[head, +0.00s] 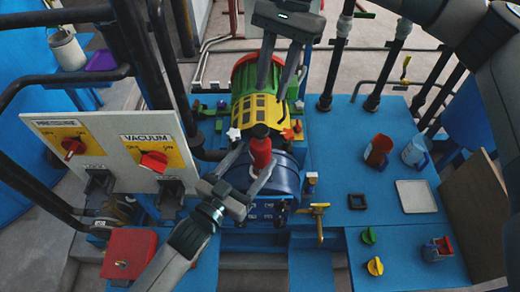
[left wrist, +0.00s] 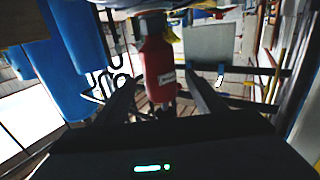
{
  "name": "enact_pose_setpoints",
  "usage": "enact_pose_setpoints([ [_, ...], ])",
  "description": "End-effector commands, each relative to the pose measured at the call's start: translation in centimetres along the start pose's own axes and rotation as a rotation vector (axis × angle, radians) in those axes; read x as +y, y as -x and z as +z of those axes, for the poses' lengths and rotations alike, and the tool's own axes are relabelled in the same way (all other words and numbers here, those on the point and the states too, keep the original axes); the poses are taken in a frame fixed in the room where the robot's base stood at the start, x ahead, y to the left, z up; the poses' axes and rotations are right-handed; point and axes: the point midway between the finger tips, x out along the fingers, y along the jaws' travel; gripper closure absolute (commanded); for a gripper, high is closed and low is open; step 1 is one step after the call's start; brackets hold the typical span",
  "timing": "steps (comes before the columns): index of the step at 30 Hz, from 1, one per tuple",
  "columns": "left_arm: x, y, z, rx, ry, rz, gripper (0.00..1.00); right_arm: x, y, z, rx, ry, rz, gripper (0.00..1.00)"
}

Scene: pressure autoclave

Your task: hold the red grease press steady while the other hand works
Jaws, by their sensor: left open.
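The red grease press (head: 261,152) stands upright with a dark cap at the front of the blue drum in the head view. My left gripper (head: 254,168) is open, with one finger on each side of the press. In the left wrist view the red press (left wrist: 158,68) shows between the two spread fingers (left wrist: 163,92), with a gap visible on the right; whether the left finger touches it I cannot tell. My right gripper (head: 273,88) is above the yellow and green part of the vessel, its fingers apart, with nothing seen held between them.
The control panel (head: 112,150) with red pressure and vacuum knobs stands left. A red box (head: 130,253) is below it.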

Motion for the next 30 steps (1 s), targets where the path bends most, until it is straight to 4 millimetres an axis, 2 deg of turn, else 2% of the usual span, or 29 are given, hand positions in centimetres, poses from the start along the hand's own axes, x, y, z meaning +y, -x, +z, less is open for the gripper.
enact_pose_setpoints([
  [3,0.0,-1.7,-0.1,0.001,-0.001,0.000,0.37,0.0,0.0,0.0,0.000,0.000,0.000,0.69],
  [9,0.0,-3.2,0.0,0.000,-0.001,0.000,0.37,0.0,0.0,0.0,0.000,0.000,0.000,0.69],
  [20,0.0,-3.6,0.0,-0.001,0.000,0.000,0.37,0.0,0.0,0.0,0.000,0.000,0.000,0.69],
  [21,0.0,-3.6,0.0,0.000,0.000,0.000,0.39,0.0,0.0,0.0,0.000,0.000,0.000,0.69],
  [28,0.0,-3.5,0.0,0.000,0.000,0.000,0.94,0.0,0.0,0.0,0.000,0.000,0.000,0.69],
  [30,0.0,-3.5,0.0,0.000,0.000,0.000,0.96,0.0,0.0,0.0,0.000,0.000,0.000,0.69],
])
